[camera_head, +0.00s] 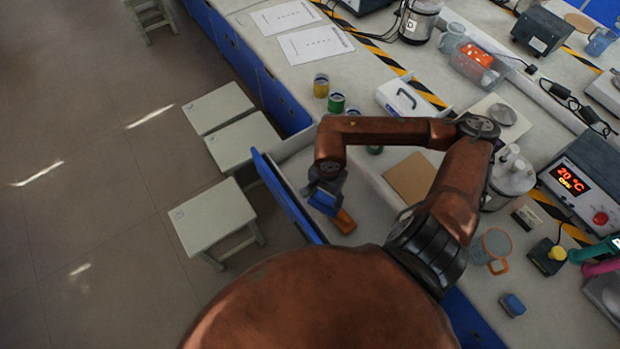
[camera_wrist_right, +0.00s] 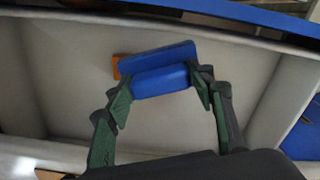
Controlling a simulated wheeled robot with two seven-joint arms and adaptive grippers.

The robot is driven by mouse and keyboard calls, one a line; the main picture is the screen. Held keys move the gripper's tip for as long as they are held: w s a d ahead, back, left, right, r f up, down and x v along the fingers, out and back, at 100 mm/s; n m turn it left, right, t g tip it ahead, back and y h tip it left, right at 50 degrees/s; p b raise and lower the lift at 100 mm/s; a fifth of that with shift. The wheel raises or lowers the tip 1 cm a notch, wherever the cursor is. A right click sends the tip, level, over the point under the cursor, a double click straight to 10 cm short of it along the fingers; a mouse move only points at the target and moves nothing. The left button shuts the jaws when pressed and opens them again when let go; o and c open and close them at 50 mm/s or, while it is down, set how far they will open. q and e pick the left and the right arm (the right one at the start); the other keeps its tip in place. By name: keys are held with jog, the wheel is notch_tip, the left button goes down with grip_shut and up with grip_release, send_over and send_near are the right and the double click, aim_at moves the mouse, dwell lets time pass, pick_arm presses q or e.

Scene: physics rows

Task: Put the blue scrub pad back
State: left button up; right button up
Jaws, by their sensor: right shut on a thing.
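The blue scrub pad (camera_head: 322,203) is at the fingertips of my right gripper (camera_head: 326,189) in the head view. In the right wrist view the right gripper (camera_wrist_right: 160,90) is shut on the blue scrub pad (camera_wrist_right: 160,80), one finger on each side. The pad is over the inside of an open drawer (camera_head: 287,196); the drawer's pale floor (camera_wrist_right: 60,70) fills much of the wrist view. I cannot tell whether the pad touches that floor. An orange block (camera_head: 344,221) lies in the drawer beside the pad, mostly hidden behind it in the wrist view (camera_wrist_right: 117,66). My left gripper is not in view.
The drawer sticks out from the bench, near several pale stools (camera_head: 205,215). On the bench are a brown board (camera_head: 410,178), a white tray (camera_head: 402,97), small jars and a heater with a red display (camera_head: 572,178). Another small blue object (camera_head: 512,304) lies at lower right.

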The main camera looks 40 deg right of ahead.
jog(key=w+d+f, duration=0.2)
jog(key=w+f, duration=0.1)
jog(key=w, duration=0.1)
jog(key=w+d+f+b, duration=0.1)
jog(key=w+d+f, duration=0.1)
jog(key=w+f, duration=0.1)
jog(key=w+d+f+b, duration=0.1)
jog(key=w+d+f, duration=0.1)
jog(key=w+f, duration=0.1)
jog(key=shift+w+d+f, duration=0.15)
jog(key=shift+w+f, duration=0.15)
jog(key=shift+w, duration=0.5)
jog(key=shift+f+b, duration=0.35)
jog(key=shift+f, duration=1.25)
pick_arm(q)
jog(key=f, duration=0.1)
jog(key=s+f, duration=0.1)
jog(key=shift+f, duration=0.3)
pick_arm(e)
jog(key=shift+f, duration=0.15)
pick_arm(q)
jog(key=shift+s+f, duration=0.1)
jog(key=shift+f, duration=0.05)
pick_arm(e)
jog(key=o, duration=1)
